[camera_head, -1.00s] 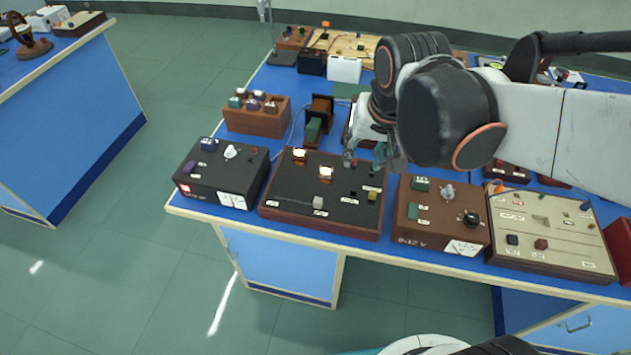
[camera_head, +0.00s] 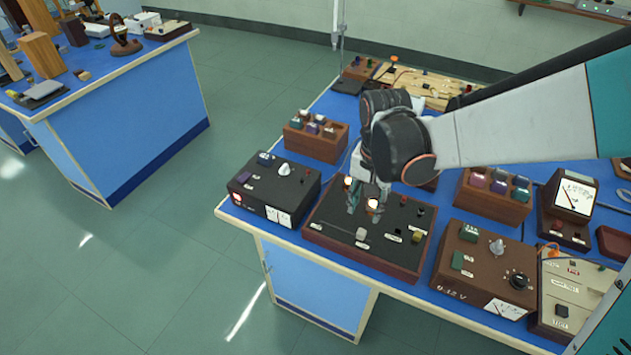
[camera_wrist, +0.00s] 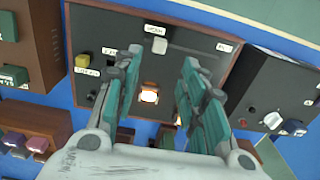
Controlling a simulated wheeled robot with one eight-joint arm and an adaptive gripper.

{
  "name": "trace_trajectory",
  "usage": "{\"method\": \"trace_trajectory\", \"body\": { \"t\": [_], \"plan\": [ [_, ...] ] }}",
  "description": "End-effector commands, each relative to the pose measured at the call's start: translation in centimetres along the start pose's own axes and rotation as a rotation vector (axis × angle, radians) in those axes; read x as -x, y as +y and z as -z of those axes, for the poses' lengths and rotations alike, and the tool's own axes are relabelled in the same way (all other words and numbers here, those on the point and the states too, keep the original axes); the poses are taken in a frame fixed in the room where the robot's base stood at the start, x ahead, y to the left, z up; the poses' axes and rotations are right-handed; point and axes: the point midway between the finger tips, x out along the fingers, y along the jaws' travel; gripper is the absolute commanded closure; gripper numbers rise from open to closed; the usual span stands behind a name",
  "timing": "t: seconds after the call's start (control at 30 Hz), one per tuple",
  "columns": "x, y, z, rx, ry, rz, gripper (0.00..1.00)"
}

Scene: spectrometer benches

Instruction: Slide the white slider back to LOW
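The black panel (camera_head: 340,214) in a wooden frame stands near the front edge of the blue bench. The white slider (camera_head: 361,234) is a small pale block near its front edge. In the wrist view the slider (camera_wrist: 159,46) shows beside a white label, beyond my fingertips; the label text is too small to read for sure. My gripper (camera_head: 368,200) is over the rear left part of the panel, near two lit lamps. In the wrist view my gripper (camera_wrist: 162,62) is open and empty, with a lit lamp (camera_wrist: 149,95) between its fingers. It appears apart from the slider.
A yellowish knob (camera_head: 417,236) sits on the panel's right. A black box with a white knob (camera_head: 274,189) stands at the left, a brown 0-12 V box (camera_head: 484,267) at the right. A brown block with coloured pieces (camera_head: 316,139) is behind.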

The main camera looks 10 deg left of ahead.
Motion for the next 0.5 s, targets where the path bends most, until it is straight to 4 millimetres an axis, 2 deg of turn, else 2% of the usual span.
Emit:
{"method": "trace_trajectory", "body": {
  "t": [0.03, 0.2, 0.5],
  "plan": [
    [-1.5, -0.1, 0.1, 0.001, 0.000, 0.000, 0.62],
    [-4.9, -0.1, 0.1, 0.001, 0.001, 0.001, 0.62],
    [-9.4, 0.0, 0.1, 0.000, 0.001, 0.001, 0.62]
  ]
}}
